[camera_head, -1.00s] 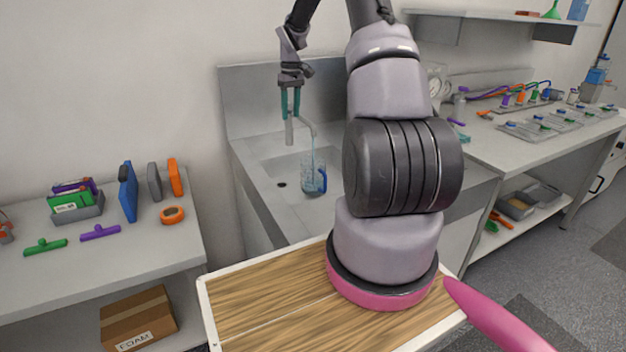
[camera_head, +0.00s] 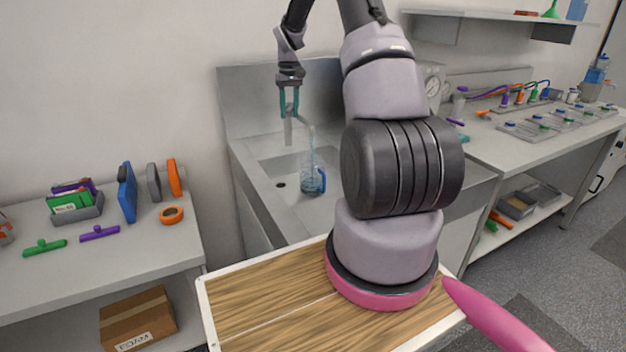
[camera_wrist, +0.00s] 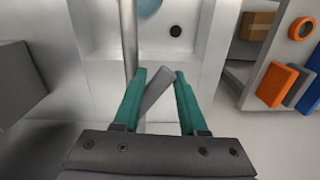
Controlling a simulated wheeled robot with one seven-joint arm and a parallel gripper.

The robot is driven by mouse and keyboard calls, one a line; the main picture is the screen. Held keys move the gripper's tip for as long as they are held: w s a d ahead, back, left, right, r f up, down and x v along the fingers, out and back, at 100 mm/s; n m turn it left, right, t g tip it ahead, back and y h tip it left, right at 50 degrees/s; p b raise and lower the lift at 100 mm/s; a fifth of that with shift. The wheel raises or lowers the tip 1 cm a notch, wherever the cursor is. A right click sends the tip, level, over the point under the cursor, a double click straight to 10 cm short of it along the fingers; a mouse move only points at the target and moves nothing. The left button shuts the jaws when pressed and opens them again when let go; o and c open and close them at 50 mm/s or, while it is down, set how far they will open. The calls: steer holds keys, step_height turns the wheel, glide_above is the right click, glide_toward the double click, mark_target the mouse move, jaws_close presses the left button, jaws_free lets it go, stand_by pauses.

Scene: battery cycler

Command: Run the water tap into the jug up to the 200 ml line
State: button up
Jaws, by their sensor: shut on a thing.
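The clear jug (camera_head: 312,182) with a blue handle stands in the sink basin under the tap spout (camera_head: 311,132). Bluish water shows in its lower part. The scale lines are too small to read. A faint pale streak shows between spout and jug; I cannot tell whether water still runs. My gripper (camera_head: 289,112) has teal fingers pointing down around the grey tap lever (camera_head: 288,132). In the wrist view my gripper (camera_wrist: 165,75) is shut on the lever (camera_wrist: 154,92), which tilts between the fingers. The jug is mostly cut off at that view's top edge.
The steel sink (camera_head: 268,200) has a dark drain left of the jug. A bench (camera_head: 140,245) with racks and coloured tools stands left. A right-hand worktop (camera_head: 480,150) carries cell holders and cables. A wall backsplash is close behind my gripper.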

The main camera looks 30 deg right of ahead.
mark_target(289, 106)
steer(key=d, duration=0.3)
steer(key=shift+d+h, duration=0.3)
steer(key=shift+d, duration=0.1)
steer(key=shift+w+a+m, duration=0.2)
steer(key=shift+m, duration=0.4)
steer(key=m, duration=0.1)
steer(key=w+m, duration=0.1)
steer(key=m, duration=0.1)
steer(key=shift+a, duration=0.4)
steer(key=shift+w+a, duration=0.1)
steer(key=shift+a, duration=0.1)
steer(key=m, duration=0.2)
steer(key=w+a+m, duration=0.1)
steer(key=shift+w+f+m, duration=0.1)
steer(key=shift+m, duration=0.3)
